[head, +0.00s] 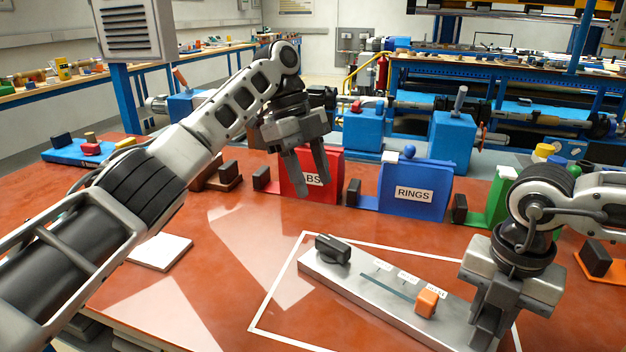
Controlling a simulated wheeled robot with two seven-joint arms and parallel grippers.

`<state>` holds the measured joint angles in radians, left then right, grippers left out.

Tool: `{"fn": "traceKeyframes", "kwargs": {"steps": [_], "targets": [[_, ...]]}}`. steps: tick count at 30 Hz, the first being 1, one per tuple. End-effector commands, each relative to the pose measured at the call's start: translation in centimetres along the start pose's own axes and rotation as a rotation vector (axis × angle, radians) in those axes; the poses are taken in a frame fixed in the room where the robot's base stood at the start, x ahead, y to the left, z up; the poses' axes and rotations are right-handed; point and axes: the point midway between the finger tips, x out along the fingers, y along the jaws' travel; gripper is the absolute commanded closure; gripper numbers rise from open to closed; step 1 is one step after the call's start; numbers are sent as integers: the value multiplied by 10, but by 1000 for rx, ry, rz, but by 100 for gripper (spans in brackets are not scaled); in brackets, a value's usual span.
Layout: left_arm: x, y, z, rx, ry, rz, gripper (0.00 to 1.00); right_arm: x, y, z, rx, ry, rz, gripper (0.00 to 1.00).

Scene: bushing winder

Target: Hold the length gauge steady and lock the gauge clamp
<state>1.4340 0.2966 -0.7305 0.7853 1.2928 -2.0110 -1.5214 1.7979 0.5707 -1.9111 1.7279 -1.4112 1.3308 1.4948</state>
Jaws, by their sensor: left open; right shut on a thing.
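The length gauge (345,283) is a long grey bar lying on the red table, with a slot and small white labels along its top. A black block (333,249) sits at its left end, and an orange block (427,302) stands at the right part of the slot. I cannot tell which of them is the gauge clamp. My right gripper (487,335) is shut at the right end of the gauge; its fingertips and the exact grip are partly hidden. My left gripper (309,190) is open and empty, above the table beyond the gauge.
A white outline (272,298) on the table (215,270) surrounds the gauge. Behind it stand a red bin (325,170), a blue bin labelled RINGS (415,195) and a green bin (497,205). A white pad (160,252) lies at left.

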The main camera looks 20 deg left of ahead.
Motion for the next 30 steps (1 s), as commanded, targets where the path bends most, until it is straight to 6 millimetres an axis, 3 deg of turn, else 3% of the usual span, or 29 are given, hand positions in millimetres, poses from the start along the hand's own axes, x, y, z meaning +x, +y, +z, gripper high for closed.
{"fn": "traceKeyframes", "kwargs": {"steps": [4, 5, 7, 8, 16, 20, 30], "targets": [[0, 0, 0, 0, 0, 0, 55, 0, 0, 0, 0, 0, 1, 100], [0, 0, 0, 0, 0, 0, 55, 0, 0, 0, 0, 0, 1, 74], [0, 0, 0, 0, 0, -1, 55, 0, 0, 0, 0, 0, 1, 54], [0, 0, 0, 0, 0, -1, 55, 0, 0, 0, 0, 0, 0, 51], [0, 0, 0, 0, 0, -1, 55, -1, 0, 0, 0, 0, 0, 51], [0, 0, 0, 0, 0, -1, 55, -11, 1, 0, 1, -1, 3, 51], [0, 0, 0, 0, 0, -1, 55, -80, 0, 1, 1, -3, 4, 51]]}}
